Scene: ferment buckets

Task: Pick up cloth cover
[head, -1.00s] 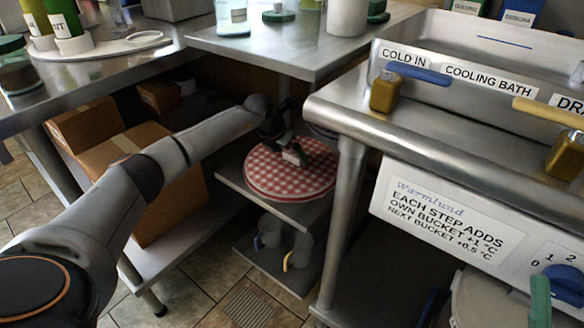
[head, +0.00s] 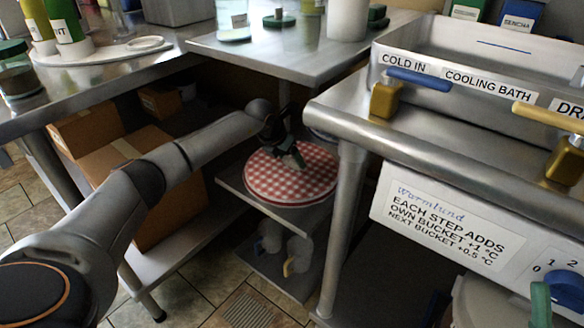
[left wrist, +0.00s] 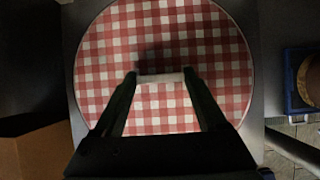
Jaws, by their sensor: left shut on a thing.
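The cloth cover (head: 272,183) is a round red-and-white checked disc on the lower metal shelf under the middle table. It fills much of the left wrist view (left wrist: 110,60). My left gripper (head: 297,156) reaches down over the cover, near its middle. In the left wrist view its two fingers (left wrist: 160,77) are at the ends of a short pale bar above the checks, and the gripper is shut on this grip of the cover. I cannot tell whether the cover touches the shelf. My right gripper is not in view.
The table (head: 300,50) overhangs the cover from above. A steel leg (head: 343,220) of the cooling bath stands close on the right. Cardboard boxes (head: 125,165) fill the left shelf. Jugs (head: 298,255) stand on the level below the cover.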

